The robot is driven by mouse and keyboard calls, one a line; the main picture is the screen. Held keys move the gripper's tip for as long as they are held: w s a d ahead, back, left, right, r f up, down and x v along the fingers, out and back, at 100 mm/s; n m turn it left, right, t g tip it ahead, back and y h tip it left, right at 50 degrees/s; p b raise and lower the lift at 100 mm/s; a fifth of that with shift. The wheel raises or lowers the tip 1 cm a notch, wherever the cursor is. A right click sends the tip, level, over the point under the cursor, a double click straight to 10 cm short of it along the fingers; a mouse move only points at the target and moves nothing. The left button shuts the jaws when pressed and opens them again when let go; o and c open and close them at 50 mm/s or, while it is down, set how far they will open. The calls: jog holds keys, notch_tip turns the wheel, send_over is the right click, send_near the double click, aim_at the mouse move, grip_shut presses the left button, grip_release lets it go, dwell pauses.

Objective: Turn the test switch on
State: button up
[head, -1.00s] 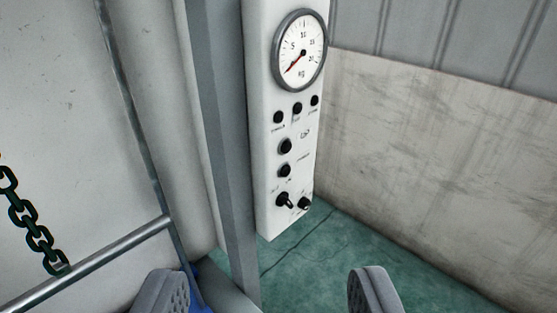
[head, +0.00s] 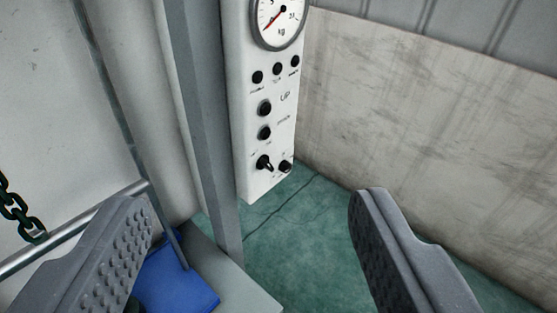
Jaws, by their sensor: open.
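The white control panel (head: 247,128) stands upright at the upper middle of the head view, with a round gauge at its top, cut off by the picture's edge. Several black knobs and buttons sit below the gauge. Two black rotary switches are at the bottom, a left one (head: 264,162) and a right one (head: 286,166). Their labels are too small to read, so I cannot tell which is the test switch. My gripper (head: 250,205) is open and empty, its two grey ridged fingers wide apart. The fingers appear below the panel and do not touch it.
A grey post (head: 207,120) stands just left of the panel. A metal rail (head: 75,226) and a dark chain (head: 18,213) are at the left. A blue object (head: 178,280) lies low behind the left finger. A stained wall (head: 400,110) bounds the right; green floor (head: 290,235) shows between the fingers.

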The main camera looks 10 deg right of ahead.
aim_at(270, 169)
jog(key=w+d+r+n+t+h, duration=0.1)
jog(key=w+d+n+t+h, duration=0.15)
jog(key=w+d, duration=0.4)
jog(key=w+d+r+n+t+h, duration=0.1)
jog(key=w+d+n, duration=0.3)
jog(key=w, duration=0.6)
jog(key=w+d+f+n+t+y, duration=0.2)
jog(key=w+d+f+n+y, duration=0.15)
jog(key=w+f+n, duration=0.4)
jog(key=w+f+n+g+y, duration=0.2)
jog(key=w+f+n+y, duration=0.5)
jog(key=f+n, duration=0.4)
notch_tip(270, 169, down, 19)
jog(key=s+n+g+y, duration=0.3)
jog(key=n+g+y, duration=0.3)
jog(key=n, duration=0.2)
jog(key=x, duration=1.4)
jog(key=shift+w+a, duration=0.1)
jog(key=shift+a, duration=0.05)
jog(key=c, duration=1)
